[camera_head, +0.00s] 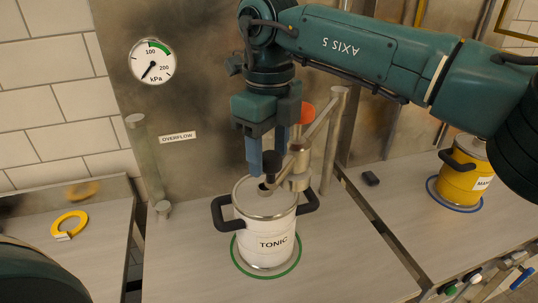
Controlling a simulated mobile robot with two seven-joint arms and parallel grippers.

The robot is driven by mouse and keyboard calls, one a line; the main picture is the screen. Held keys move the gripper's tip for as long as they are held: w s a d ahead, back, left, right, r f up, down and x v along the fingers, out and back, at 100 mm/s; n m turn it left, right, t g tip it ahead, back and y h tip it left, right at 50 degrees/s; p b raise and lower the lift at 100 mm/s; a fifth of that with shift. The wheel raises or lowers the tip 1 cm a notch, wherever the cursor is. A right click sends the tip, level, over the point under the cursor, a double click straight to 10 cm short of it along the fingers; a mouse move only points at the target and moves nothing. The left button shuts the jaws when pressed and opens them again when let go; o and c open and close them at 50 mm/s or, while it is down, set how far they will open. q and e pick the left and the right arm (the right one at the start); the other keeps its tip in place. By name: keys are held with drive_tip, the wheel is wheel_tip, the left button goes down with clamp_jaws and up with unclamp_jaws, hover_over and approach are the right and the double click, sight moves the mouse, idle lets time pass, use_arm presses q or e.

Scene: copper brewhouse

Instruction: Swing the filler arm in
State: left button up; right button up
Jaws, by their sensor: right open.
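The metal filler arm (318,119) runs from an upright post (336,130) at the back toward the white TONIC can (265,238). Its nozzle end (298,172) appears over the right side of the can's lid. My left gripper is not in view.
The can stands inside a green ring (290,267). A yellow can (464,173) stands on a blue ring (436,196) at the right. A yellow ring (59,226) lies on the left bench. A gauge (153,62) and an OVERFLOW label (177,137) are on the back panel.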

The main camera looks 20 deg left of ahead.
use_arm(q)
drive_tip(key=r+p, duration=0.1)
drive_tip(key=p, duration=0.1)
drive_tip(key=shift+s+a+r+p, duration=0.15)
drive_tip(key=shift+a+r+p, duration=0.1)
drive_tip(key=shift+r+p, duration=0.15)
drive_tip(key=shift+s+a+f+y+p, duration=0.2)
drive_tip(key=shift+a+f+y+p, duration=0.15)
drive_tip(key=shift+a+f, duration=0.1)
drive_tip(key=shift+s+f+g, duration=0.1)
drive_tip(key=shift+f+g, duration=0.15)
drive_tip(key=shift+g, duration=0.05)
use_arm(e)
wheel_tip(320, 180, up, 12)
drive_tip(key=shift+f, duration=0.15)
